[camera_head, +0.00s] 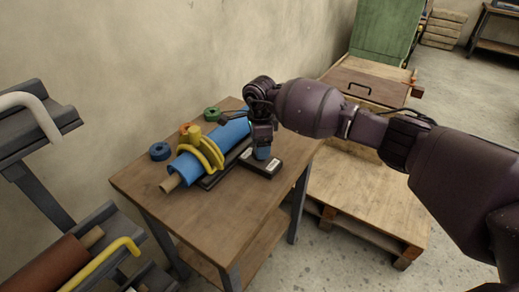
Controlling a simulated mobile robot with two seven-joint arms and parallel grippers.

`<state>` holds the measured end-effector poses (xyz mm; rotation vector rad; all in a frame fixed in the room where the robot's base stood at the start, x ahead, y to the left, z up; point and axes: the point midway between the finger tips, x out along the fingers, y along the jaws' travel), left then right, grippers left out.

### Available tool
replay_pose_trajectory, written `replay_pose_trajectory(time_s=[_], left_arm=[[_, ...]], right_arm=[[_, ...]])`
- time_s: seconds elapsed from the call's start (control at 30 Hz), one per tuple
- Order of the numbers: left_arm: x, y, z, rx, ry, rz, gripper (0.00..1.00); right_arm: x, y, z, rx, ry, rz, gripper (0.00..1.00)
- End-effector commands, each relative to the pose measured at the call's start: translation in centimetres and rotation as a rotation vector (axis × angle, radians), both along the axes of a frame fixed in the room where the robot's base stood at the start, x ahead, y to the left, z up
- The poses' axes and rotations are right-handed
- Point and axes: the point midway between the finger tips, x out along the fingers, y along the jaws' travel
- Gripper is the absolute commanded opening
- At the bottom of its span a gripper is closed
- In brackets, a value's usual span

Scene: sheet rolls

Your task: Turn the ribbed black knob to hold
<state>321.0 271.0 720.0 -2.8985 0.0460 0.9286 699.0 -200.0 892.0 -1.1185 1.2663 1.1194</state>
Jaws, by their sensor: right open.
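My right gripper (262,147) points down over a small black box (262,166) with pale labels on the wooden table (150,186). Its jaws are open, and its fingertips are close above or at the top of the box. I cannot tell whether they touch anything. The ribbed black knob cannot be made out; the gripper covers part of the box top. My left gripper is not in view.
Left of the box, a blue sheet roll (183,169) lies on a dark base beneath a yellow curved clamp (207,155). Blue (160,151) and green (211,114) rings lie behind it. A wooden pallet (365,200) stands right of the table; a rack (50,190) stands left.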

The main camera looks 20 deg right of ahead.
Motion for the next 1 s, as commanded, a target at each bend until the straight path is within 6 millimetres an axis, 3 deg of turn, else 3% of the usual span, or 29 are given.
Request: replay_pose_trajectory(time_s=[0.2, 0.57, 0.9, 1.0], left_arm=[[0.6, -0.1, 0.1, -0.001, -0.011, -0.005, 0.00], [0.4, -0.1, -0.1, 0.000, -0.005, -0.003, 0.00], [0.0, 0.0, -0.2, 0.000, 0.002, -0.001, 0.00], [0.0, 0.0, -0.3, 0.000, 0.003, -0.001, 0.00]], right_arm=[[0.0, 0.0, -2.0, 0.001, 0.000, -0.002, 0.75], [0.0, 0.0, -2.3, 0.001, -0.002, -0.001, 0.75], [0.0, 0.0, -2.3, 0.001, -0.002, -0.001, 0.26], [0.0, 0.0, -2.3, 0.001, -0.002, -0.003, 0.26]])
